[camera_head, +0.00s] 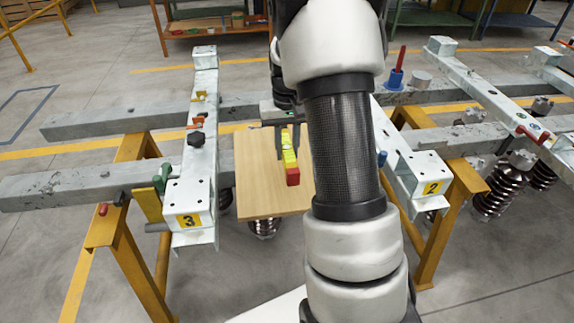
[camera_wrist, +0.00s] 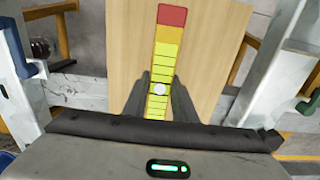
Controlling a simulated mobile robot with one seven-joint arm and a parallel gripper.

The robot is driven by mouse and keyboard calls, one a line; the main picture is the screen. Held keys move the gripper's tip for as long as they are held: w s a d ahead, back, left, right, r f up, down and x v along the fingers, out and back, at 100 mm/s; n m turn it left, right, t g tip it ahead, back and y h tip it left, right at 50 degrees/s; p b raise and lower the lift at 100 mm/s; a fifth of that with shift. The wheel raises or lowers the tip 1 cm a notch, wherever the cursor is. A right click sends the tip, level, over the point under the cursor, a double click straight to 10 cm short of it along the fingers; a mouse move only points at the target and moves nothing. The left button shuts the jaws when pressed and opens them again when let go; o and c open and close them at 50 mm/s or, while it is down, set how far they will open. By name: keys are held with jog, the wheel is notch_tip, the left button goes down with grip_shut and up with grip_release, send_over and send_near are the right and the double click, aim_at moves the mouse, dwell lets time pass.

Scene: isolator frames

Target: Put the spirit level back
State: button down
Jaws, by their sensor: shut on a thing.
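The spirit level (camera_head: 290,158) is a slim yellow bar with a red end, seen over a wooden board (camera_head: 262,200). In the wrist view the spirit level (camera_wrist: 167,48) runs up the picture from between my fingers, red end at the top, with a round pale vial near the fingertips. My gripper (camera_head: 285,126) is shut on it; in the wrist view the dark fingers of my gripper (camera_wrist: 161,88) flank the bar. The near part of the bar is hidden by the gripper. I cannot tell whether it touches the board.
White metal crossbeams labelled 3 (camera_head: 188,220) and 2 (camera_head: 430,187) stand left and right of the board. Small tools lie on the left one. Grey beams rest on yellow trestles (camera_head: 130,200). A blue holder with a red handle (camera_head: 396,78) stands behind right.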

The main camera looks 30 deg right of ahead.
jog(key=shift+f+b, duration=0.6)
jog(key=shift+f, duration=1.65)
jog(key=shift+f, duration=0.2)
jog(key=c, duration=1.5)
grip_release()
jog(key=shift+o, duration=0.2)
